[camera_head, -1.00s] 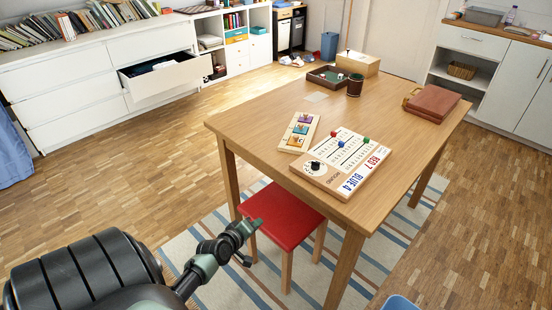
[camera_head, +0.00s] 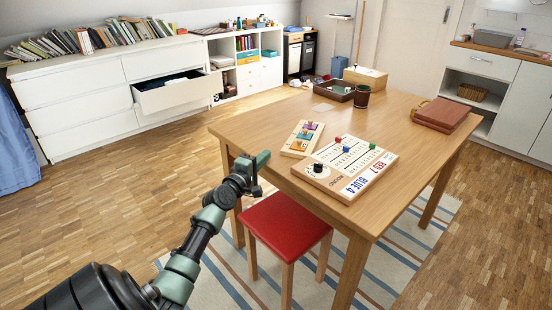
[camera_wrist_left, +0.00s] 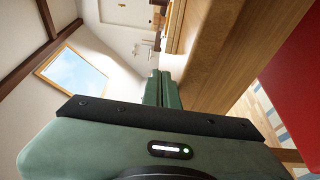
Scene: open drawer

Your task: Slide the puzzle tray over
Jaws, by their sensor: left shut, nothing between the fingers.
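The puzzle tray (camera_head: 290,151) is a small pale wooden board with purple, blue and orange pieces. It lies flat near the left edge of the wooden table (camera_head: 245,125), beside a larger game board. My left gripper (camera_head: 262,162) is in front of the table's near left edge, just left of the tray and apart from it. Its fingers are shut and empty; they also show in the left wrist view (camera_wrist_left: 158,88), alongside the table's edge (camera_wrist_left: 222,60). The tray cannot be made out in the wrist view. My right gripper is not in view.
The game board (camera_head: 345,165) touches or nearly touches the tray's right side. A dark cup (camera_head: 362,96), a box tray (camera_head: 335,90) and a brown case (camera_head: 440,114) stand farther back. A red stool (camera_head: 285,222) is below the table edge. The table's middle is clear.

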